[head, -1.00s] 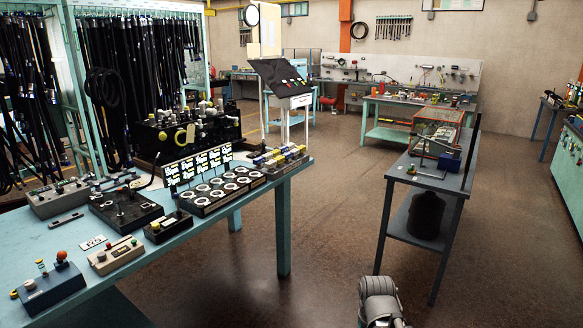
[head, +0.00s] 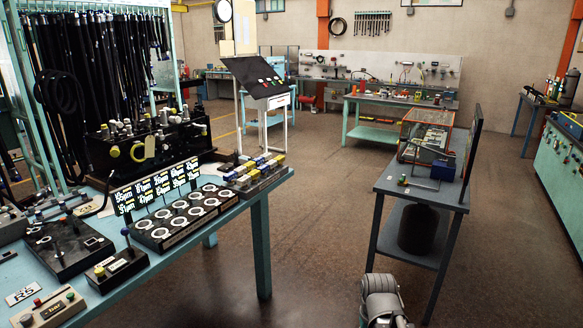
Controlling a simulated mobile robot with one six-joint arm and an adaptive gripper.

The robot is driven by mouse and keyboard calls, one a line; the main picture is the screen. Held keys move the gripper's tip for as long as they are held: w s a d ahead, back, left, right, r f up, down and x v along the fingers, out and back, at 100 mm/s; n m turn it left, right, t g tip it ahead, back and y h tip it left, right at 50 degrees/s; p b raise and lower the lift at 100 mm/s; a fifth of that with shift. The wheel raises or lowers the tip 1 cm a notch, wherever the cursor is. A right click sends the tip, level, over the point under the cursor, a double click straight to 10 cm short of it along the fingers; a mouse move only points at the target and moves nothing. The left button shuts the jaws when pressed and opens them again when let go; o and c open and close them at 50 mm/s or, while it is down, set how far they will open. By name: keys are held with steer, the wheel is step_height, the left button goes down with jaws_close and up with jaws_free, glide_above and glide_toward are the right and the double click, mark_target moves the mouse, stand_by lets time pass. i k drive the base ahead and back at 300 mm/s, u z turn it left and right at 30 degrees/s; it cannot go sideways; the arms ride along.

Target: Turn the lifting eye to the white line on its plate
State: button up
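I cannot pick out the lifting eye, its plate or a white line for certain. A yellow ring (head: 137,152) stands on the front of a black block with several fittings (head: 150,138), at the back of the left bench. It may be the eye, but it is too small to tell, and I see no white line by it. A grey rounded part of my own arm (head: 381,298) shows at the bottom edge. My gripper is not in view.
The left bench (head: 225,222) holds control boxes, a panel of lit readouts (head: 157,188) and a tray of white rings (head: 186,217). Black hoses (head: 95,70) hang behind it. A dark side table (head: 425,190) stands to the right. The floor (head: 310,215) between is clear.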

mark_target(237, 163)
steer(key=z, duration=0.05)
steer(key=i, duration=2.5)
steer(key=u, duration=0.3)
steer(key=i, duration=1.2)
steer(key=u, duration=0.2)
